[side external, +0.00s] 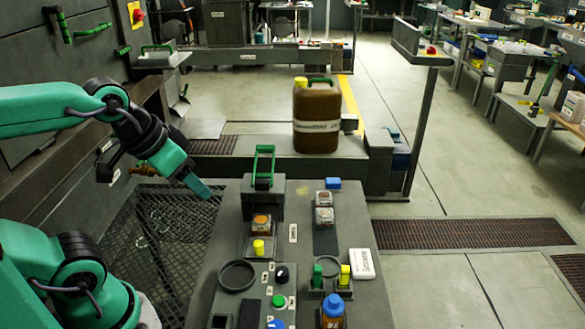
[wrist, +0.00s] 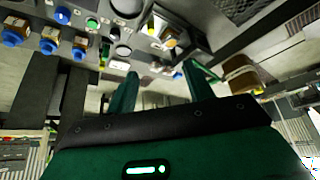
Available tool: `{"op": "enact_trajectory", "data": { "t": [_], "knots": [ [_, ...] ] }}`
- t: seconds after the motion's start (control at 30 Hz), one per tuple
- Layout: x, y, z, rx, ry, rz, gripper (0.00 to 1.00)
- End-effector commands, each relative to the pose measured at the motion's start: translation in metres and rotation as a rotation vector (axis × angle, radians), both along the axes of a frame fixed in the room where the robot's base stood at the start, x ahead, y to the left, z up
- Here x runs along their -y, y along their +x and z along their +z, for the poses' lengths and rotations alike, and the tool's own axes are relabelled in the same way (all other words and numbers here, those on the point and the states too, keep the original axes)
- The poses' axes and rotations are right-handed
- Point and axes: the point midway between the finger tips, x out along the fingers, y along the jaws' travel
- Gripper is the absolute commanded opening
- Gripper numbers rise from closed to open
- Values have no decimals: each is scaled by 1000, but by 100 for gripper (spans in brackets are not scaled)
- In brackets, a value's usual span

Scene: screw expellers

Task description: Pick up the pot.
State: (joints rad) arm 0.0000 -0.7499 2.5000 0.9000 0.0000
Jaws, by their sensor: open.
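Several small squarish pots stand on the grey workbench (side external: 343,250); I cannot tell which one the task means. One pot with an orange top (side external: 262,221) sits under the press with a green handle (side external: 264,165). Two clear pots, an upper one (side external: 323,198) and a lower one (side external: 324,216), stand together on a dark strip to its right. My gripper (side external: 197,187) hangs to the left of the bench, above the mesh, away from all the pots. In the wrist view my gripper (wrist: 161,70) has its two green fingers apart with nothing held between them.
A blue-capped bottle (side external: 332,312) stands at the front of the bench; several show in the wrist view (wrist: 48,46). A yellow-capped piece (side external: 258,248), a black ring (side external: 237,276) and a white box (side external: 362,264) are nearby. A big brown canister (side external: 317,118) stands behind.

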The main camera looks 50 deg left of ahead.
Motion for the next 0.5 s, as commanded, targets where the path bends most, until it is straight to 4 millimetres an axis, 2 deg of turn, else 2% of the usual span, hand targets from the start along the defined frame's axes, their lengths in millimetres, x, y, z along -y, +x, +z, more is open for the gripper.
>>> {"op": "enact_trajectory", "data": {
  "t": [0.07,0.5],
  "knots": [
    [0,0,0,0,0,0,65],
    [0,4,0,-12,-8,16,65]
  ]
}}
